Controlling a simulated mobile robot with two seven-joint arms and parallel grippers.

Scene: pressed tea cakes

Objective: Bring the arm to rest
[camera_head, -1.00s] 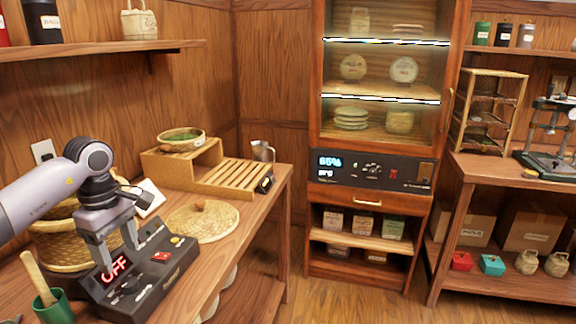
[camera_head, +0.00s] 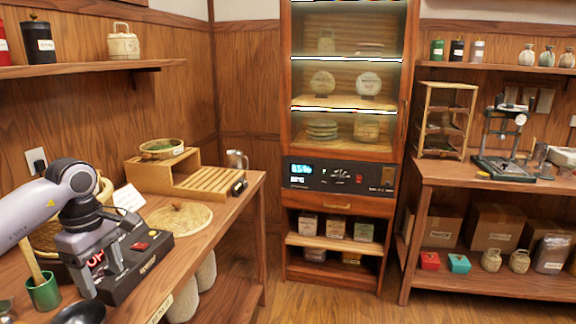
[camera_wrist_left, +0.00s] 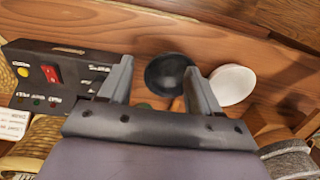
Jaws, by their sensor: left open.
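My left gripper (camera_head: 101,270) is open and empty above the left bench, in front of the black control box (camera_head: 150,262) with its red switch. It hides part of the box's red lit display. In the left wrist view the open fingers (camera_wrist_left: 157,75) have nothing between their tips that they hold. The control box (camera_wrist_left: 60,75) lies to their left there, and a black bowl (camera_wrist_left: 168,72) and a white bowl (camera_wrist_left: 232,84) lie beyond and to the right. My right gripper is not in view.
A round woven lid (camera_head: 180,217), a slatted wooden stand (camera_head: 205,180) and a metal jug (camera_head: 237,160) are on the left bench (camera_head: 215,235). A green cup (camera_head: 43,291) with a wooden tool stands near the arm. A lit cabinet (camera_head: 340,205) stands at the back.

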